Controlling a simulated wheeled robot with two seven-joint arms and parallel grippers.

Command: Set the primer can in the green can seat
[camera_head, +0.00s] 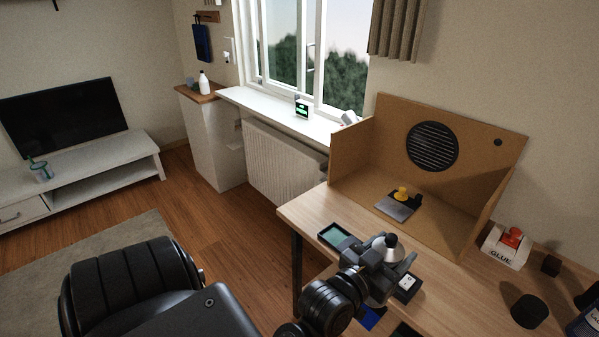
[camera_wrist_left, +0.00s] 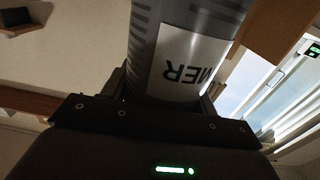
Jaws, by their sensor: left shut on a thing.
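My left gripper (camera_head: 388,262) is shut on the primer can (camera_head: 380,246), above the near left part of the wooden table. The can has a pale domed top with a dark tip, and my gripper hides most of its body. In the left wrist view the grey can (camera_wrist_left: 225,20) shows between the fingers, its white label reading "MER" upside down. The green can seat (camera_head: 337,235), a dark-framed green square, lies on the table at its left edge, left of and beyond the gripper. The can is apart from it. My right gripper is not in view.
A cardboard booth (camera_head: 365,155) with a round vent stands at the back of the table (camera_head: 312,212). A yellow-topped item (camera_head: 402,193) on a grey plate is inside. A blue square (camera_head: 372,318) lies below my gripper.

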